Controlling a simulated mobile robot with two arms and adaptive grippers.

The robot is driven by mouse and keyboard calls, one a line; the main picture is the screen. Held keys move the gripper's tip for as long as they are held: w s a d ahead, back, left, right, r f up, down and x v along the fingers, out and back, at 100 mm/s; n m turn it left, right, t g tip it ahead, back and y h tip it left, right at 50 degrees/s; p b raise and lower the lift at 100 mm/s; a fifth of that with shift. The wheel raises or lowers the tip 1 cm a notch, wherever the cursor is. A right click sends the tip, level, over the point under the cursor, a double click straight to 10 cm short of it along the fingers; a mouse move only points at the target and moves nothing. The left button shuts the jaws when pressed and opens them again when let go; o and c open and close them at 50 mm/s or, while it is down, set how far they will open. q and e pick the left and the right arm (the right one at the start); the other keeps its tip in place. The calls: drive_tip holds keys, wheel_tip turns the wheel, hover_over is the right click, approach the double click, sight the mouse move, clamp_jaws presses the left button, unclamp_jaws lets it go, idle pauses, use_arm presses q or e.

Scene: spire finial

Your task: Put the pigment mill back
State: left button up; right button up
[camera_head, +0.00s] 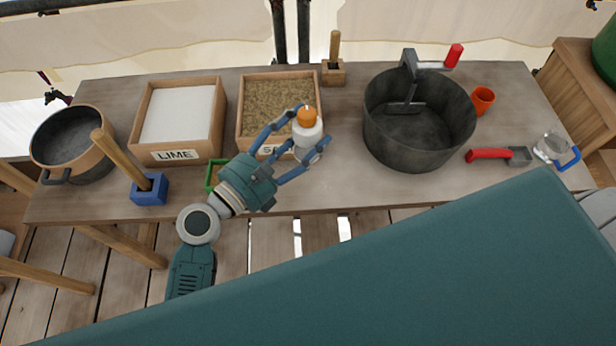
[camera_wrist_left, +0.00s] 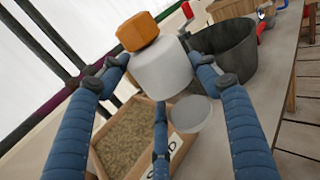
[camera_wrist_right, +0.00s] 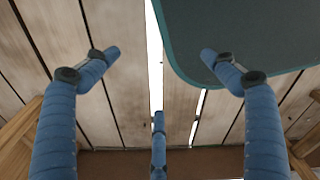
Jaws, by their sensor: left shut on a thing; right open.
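The pigment mill, a white body with an orange top (camera_head: 307,129), is between the fingers of my left gripper (camera_head: 307,143), in front of the sand box. My left gripper is shut on it. In the left wrist view the mill (camera_wrist_left: 162,68) is gripped around its white body, slightly tilted in the picture. A pale round disc (camera_wrist_left: 190,113) shows below it; I cannot tell whether it is on the table or part of the mill. My right gripper (camera_wrist_right: 158,65) is open and empty above the floor planks in the right wrist view.
The sand box (camera_head: 243,110) and lime box (camera_head: 218,118) stand on the table. The large dark pot (camera_head: 418,150) stands right of the mill. A blue-based tool (camera_head: 149,190), a copper pot (camera_head: 70,178) and a red-handled tool (camera_head: 488,154) are nearby. Bare table (camera_head: 345,180) lies before the dark pot.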

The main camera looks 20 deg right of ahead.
use_arm(q)
wheel_tip(320, 180, down, 16)
drive_tip(key=b, duration=0.4)
drive_tip(key=shift+r, duration=0.25)
drive_tip(key=shift+f, duration=0.35)
drive_tip(key=o, duration=1.3)
drive_tip(key=shift+c, duration=0.2)
use_arm(e)
drive_tip(key=f, duration=0.5)
drive_tip(key=shift+w+d, duration=0.3)
drive_tip(key=shift+w, duration=0.1)
